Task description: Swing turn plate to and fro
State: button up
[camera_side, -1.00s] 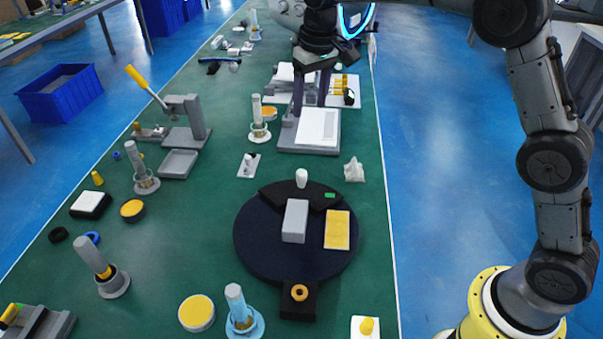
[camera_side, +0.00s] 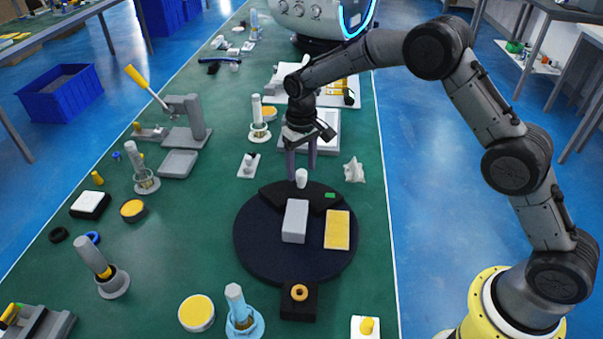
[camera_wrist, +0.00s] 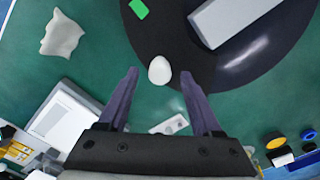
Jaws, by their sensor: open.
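The turn plate (camera_side: 258,245) is a dark round disc on the green table, with a raised curved black section at its far edge. A white rounded knob (camera_side: 301,178) stands at that far edge. On the plate are a grey block (camera_side: 295,221) and a yellow pad (camera_side: 337,230). My gripper (camera_side: 301,170) is open, pointing down close to the knob. In the wrist view, the knob (camera_wrist: 159,70) shows just beyond and between the two fingertips (camera_wrist: 160,80), with nothing held. Whether the fingers touch it cannot be told.
A crumpled pale piece (camera_side: 354,170) lies to the right, and a small white plate with parts (camera_side: 249,165) to the left. A black block with an orange ring (camera_side: 299,293) sits at the plate's near edge.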

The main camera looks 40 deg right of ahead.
aim_at(300, 188)
jog(key=shift+f, duration=1.35)
jog(key=shift+c, duration=0.2)
grip_shut()
